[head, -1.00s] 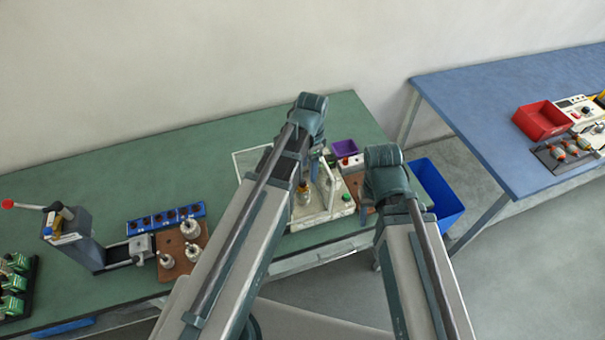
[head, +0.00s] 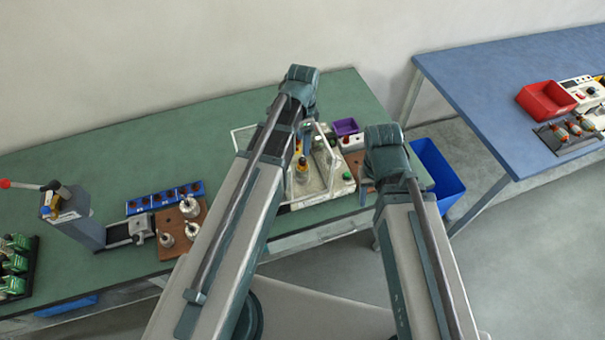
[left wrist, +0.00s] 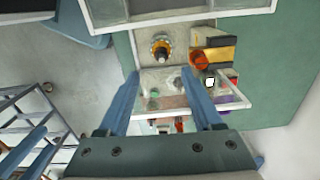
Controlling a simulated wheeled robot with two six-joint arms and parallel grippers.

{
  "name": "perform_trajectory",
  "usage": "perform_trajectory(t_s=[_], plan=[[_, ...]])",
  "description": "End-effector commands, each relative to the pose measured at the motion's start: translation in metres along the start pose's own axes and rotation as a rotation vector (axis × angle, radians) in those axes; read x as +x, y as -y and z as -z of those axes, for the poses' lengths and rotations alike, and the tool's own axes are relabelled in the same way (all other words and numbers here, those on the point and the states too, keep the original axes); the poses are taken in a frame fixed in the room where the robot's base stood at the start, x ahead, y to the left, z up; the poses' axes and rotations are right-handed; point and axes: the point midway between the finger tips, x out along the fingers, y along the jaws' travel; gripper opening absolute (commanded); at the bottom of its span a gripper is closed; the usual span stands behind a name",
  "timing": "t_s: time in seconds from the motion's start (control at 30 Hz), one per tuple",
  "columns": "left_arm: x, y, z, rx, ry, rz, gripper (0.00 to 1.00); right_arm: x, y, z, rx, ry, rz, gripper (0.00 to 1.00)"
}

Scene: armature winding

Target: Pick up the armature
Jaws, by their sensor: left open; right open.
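An armature with a copper-orange ring (head: 303,169) stands in the white machine (head: 327,190) on the green bench. It appears to be the round part with the orange ring (left wrist: 160,47) in the left wrist view, just beyond my fingertips. My left gripper (left wrist: 159,72) is open, with nothing held between its blue fingers; in the head view my own arm hides most of it. My right gripper (head: 366,186) hangs at the right of the machine; only a small part shows. Several silver parts with shafts (head: 192,231) stand on a brown block (head: 184,218) at the left.
A clear-framed guard (head: 240,140) stands at the machine. Purple bin (head: 345,127) and blue tray (head: 165,198) are on the bench. A lever press (head: 72,215) stands left. A blue floor bin (head: 437,177) and blue table (head: 470,110) are right. The bench back is clear.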

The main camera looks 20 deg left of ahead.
Motion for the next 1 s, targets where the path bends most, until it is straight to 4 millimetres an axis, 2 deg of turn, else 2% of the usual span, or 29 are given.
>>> perform_trajectory(t_s=[0.03,0.13,0.23,0.57,1.0], plan=[[0.016,0.0,0.0,0.0,0.0,0.0,0.67,0.015,0.002,0.001,-0.002,0.0,-0.001,0.5],[0.029,0.0,0.0,0.0,0.0,0.0,0.67,0.029,0.003,0.002,-0.005,0.0,-0.001,0.5],[0.036,0.0,0.0,0.0,0.0,0.0,0.67,0.036,0.003,0.002,-0.008,0.0,-0.002,0.5],[0.041,0.001,0.0,0.0,0.0,0.0,0.67,0.041,0.004,0.002,-0.009,0.0,-0.002,0.5],[0.088,0.003,0.0,0.0,0.0,0.0,0.67,0.088,0.008,0.005,-0.008,0.0,-0.002,0.5]])
